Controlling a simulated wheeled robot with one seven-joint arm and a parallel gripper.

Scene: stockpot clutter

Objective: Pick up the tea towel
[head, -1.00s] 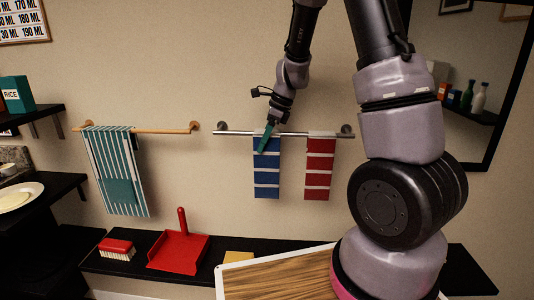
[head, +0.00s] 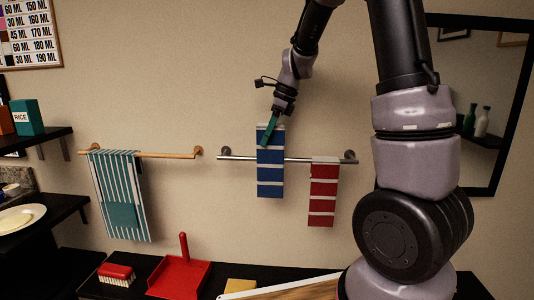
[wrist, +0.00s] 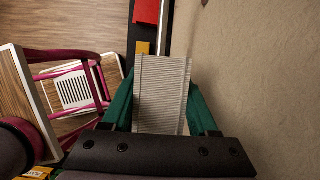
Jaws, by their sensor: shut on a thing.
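The blue and white banded towel (head: 270,175) hangs from my gripper (head: 269,130) in the head view. Its top edge is above the metal rail (head: 233,158) and its lower part hangs in front of the rail, hiding that stretch. I cannot tell whether it touches the rail. In the wrist view, my gripper's green fingers (wrist: 162,100) are shut on a pale, finely ribbed part of the towel (wrist: 162,85). A red and white banded towel (head: 323,192) hangs on the same rail, to the right. A teal and white striped towel (head: 121,195) hangs on the wooden rail at left.
Below are a red dustpan (head: 180,275), a red brush (head: 116,274) and a yellow sponge (head: 240,285) on a dark shelf (head: 215,270). A black-framed mirror (head: 490,95) is at right. Shelves with a rice box (head: 27,117) and plate (head: 20,219) are at left.

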